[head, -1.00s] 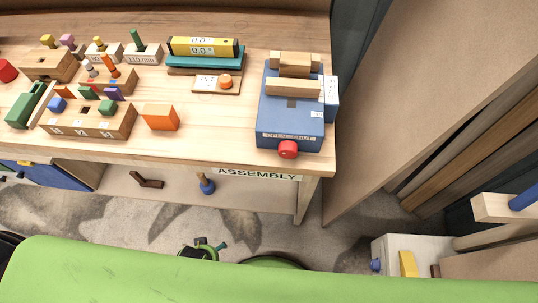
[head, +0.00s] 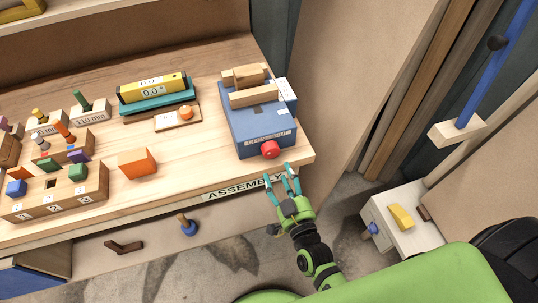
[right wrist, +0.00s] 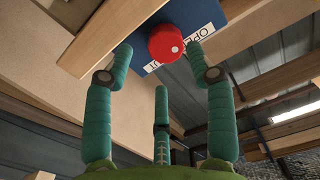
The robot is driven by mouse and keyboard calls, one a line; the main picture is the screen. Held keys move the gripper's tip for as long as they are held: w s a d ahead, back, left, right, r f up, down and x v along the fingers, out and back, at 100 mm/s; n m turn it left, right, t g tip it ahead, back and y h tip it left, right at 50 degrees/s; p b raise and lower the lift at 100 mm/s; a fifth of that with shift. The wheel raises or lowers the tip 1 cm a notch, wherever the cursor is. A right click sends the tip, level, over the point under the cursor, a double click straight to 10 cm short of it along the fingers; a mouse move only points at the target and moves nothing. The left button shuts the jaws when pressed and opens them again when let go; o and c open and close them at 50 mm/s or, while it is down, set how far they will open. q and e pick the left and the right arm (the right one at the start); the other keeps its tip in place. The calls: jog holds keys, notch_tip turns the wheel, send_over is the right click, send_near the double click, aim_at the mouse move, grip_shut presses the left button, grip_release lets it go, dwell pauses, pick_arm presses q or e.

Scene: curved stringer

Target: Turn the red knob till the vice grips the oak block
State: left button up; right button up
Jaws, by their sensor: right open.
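The blue vice (head: 262,130) stands at the right end of the bench, with wooden pieces (head: 253,97) across its top. I cannot tell for sure which is the oak block or whether it is gripped. The red knob (head: 270,149) is on the vice's front face, and the right wrist view shows it (right wrist: 166,43) with a white dot. My right gripper (head: 283,177) is open and empty, just in front of and below the knob. In the right wrist view its teal fingers (right wrist: 160,62) spread around the knob's line, apparently not touching it. My left gripper is out of view.
An orange block (head: 137,163) and a numbered wooden holder (head: 95,188) with coloured pegs stand left on the bench. A level (head: 152,88) lies behind. The bench's front edge (head: 230,180) is just beside my gripper. A pale cabinet (head: 410,230) stands at right.

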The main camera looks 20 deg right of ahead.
aim_at(272, 154)
jog(key=w, duration=0.3)
jog(key=w+r+p, duration=0.1)
jog(key=w, duration=0.2)
jog(key=shift+w+r, duration=0.15)
jog(key=shift+w, duration=0.05)
jog(key=shift+w+a+p, duration=0.1)
jog(key=shift+w+p, duration=0.2)
jog(key=shift+w, duration=0.15)
jog(key=c, duration=0.9)
